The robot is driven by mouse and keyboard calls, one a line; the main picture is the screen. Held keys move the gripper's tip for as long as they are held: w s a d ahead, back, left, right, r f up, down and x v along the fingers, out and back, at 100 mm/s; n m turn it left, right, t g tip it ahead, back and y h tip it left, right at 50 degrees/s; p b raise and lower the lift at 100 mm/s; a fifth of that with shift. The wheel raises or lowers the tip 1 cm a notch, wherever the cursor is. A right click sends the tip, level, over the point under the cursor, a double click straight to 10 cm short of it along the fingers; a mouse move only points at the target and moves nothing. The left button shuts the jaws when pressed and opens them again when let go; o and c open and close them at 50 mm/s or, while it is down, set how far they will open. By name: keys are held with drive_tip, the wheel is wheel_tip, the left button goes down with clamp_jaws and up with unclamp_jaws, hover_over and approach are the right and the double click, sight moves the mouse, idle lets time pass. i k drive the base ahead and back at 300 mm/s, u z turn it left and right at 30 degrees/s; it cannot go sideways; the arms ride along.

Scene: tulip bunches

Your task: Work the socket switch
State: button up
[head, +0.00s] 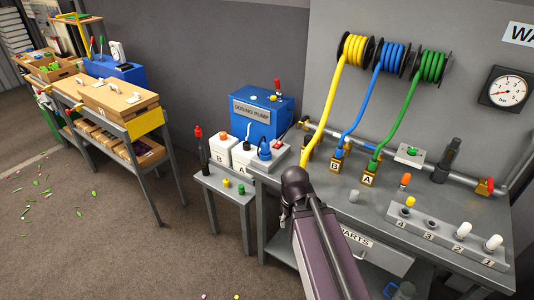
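A light grey box (287,143), which looks like the socket, sits at the left end of the grey bench beside the blue dosing pump. A blue plug (264,151) stands on it, and a small red part (278,146) beside the plug may be its switch; its position is too small to tell. My arm reaches up from the bottom edge, its dark joint just right of and below the box in the picture. I cannot make out my gripper's fingers, and no contact with the box is visible.
The dosing pump (262,112) has a red-knobbed lever on top. White canisters (221,149) and a small side table (225,184) stand left of the bench. Yellow, blue and green hoses hang from reels to brass fittings. A numbered peg block (450,240) is at right.

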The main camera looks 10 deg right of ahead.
sight(279, 144)
drive_tip(key=i, duration=0.9)
drive_tip(key=z, duration=0.15)
